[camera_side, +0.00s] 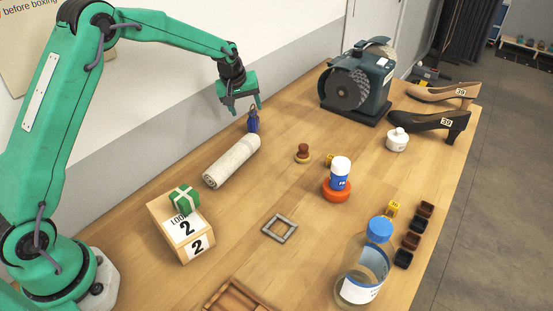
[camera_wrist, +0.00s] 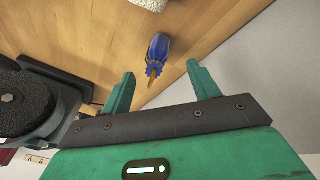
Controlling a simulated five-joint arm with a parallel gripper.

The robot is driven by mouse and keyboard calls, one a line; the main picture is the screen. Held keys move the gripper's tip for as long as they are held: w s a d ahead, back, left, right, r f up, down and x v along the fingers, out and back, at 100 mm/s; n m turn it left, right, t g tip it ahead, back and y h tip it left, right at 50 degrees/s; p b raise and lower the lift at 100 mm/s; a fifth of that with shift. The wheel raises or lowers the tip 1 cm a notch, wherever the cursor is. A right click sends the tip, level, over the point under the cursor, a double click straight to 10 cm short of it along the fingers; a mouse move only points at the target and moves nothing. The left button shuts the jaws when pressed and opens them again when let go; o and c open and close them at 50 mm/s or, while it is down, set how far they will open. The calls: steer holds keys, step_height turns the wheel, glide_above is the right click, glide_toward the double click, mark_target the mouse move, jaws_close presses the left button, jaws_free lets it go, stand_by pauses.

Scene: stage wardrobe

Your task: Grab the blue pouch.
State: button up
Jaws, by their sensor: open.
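The blue pouch (camera_side: 253,122) is small, with a gathered top, and stands on the wooden table near its wall-side edge, just beyond the far end of a rolled cloth. It also shows in the wrist view (camera_wrist: 158,50), with a yellowish tie at its neck. My gripper (camera_side: 243,109) is open and empty. In the side view it hangs above the pouch and slightly to its left. In the wrist view the pouch lies ahead of the two green fingertips (camera_wrist: 160,75), roughly centred between them and not touching either.
The rolled cloth (camera_side: 232,161) lies close to the pouch. A dark grinder-like machine (camera_side: 358,84) stands to the right, and the wall runs close behind. A wooden stamp (camera_side: 303,153), white-capped bottle (camera_side: 340,174) and green gift box (camera_side: 184,198) stand nearer. Bare table lies between the pouch and machine.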

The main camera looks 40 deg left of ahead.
mark_target(250, 115)
steer(key=shift+w+f, duration=0.1)
steer(key=shift+f, duration=0.15)
steer(key=shift+f, duration=0.1)
steer(key=shift+x, duration=2.55)
steer(key=shift+w+d, duration=0.1)
steer(key=shift+d, duration=0.05)
steer(key=c, duration=1)
